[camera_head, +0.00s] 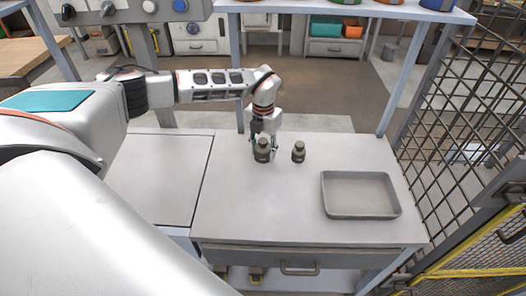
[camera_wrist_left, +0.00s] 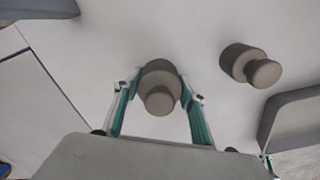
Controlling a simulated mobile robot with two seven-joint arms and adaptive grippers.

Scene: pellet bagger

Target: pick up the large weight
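The large weight (camera_head: 262,151) is a dark grey-brown cylinder with a narrower knob on top. It stands upright on the grey worktop, left of a smaller weight (camera_head: 298,152) of the same shape. My left gripper (camera_head: 263,138) comes down over the large weight from behind. In the left wrist view, its two teal-padded fingers (camera_wrist_left: 161,84) lie against opposite sides of the large weight (camera_wrist_left: 160,78), and no clear gap shows. The smaller weight (camera_wrist_left: 249,65) is apart from the fingers, to the right. My right gripper is not in view.
A grey tray (camera_head: 360,214) lies empty at the right of the worktop (camera_head: 240,210); its edge also shows in the wrist view (camera_wrist_left: 296,112). A wire mesh fence (camera_head: 455,130) stands to the right. A shelf post (camera_head: 394,80) rises behind. The worktop's front middle is clear.

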